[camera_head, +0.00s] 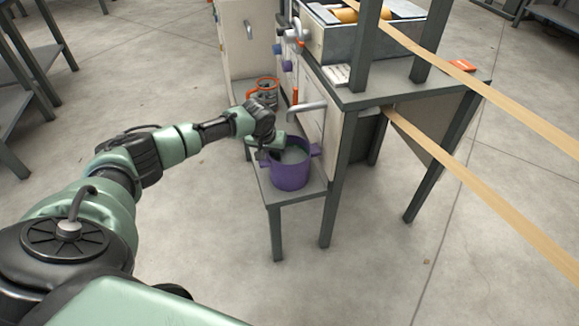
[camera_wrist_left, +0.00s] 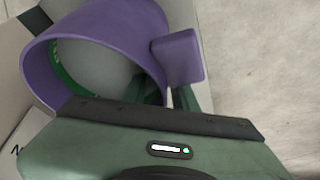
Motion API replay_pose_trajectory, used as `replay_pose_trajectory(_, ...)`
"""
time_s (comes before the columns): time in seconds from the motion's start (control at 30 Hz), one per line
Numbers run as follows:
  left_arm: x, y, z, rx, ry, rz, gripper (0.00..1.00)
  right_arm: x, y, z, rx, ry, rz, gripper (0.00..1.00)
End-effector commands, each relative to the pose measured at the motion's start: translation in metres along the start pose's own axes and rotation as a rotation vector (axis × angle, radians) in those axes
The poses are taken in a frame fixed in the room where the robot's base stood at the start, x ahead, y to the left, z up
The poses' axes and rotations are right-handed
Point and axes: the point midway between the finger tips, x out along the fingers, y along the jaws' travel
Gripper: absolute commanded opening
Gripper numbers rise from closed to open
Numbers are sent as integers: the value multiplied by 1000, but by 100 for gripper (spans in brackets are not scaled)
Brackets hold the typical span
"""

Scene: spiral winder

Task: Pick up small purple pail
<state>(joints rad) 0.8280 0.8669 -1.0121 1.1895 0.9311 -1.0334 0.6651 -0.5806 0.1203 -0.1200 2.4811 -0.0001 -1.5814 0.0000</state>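The small purple pail (camera_head: 290,176) stands upright on a low grey shelf (camera_head: 256,178) at the side of the machine. It has a tab handle on each side. My left gripper (camera_head: 264,152) reaches in from the left and is at the pail's left rim, by that handle. In the left wrist view the pail (camera_wrist_left: 95,22) is close, with one handle (camera_wrist_left: 178,57) just beyond the gripper (camera_wrist_left: 168,98). The fingers, mostly hidden by the gripper body, seem to lie either side of the rim. Whether they grip it is unclear. My right gripper is out of view.
An orange-rimmed container (camera_head: 263,92) stands behind my left wrist. A grey machine handle (camera_head: 306,108) sticks out just above the pail. Table legs (camera_head: 338,190) stand right of the shelf. Long tan strips (camera_head: 480,190) run to the right.

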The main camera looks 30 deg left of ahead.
Motion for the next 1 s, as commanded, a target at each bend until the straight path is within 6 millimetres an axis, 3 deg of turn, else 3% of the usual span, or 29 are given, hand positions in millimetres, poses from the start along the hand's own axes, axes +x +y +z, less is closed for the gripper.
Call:
replay_pose_trajectory(0.13, -1, 0, 0, 0, 0, 0, 25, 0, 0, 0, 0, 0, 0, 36)
replay_pose_trajectory(0.23, -1, 0, 0, 0, 0, 0, 0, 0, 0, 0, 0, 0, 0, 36)
replay_pose_trajectory(1.0, 0, -1, 1, 1, -3, -3, 0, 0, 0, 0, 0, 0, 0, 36)
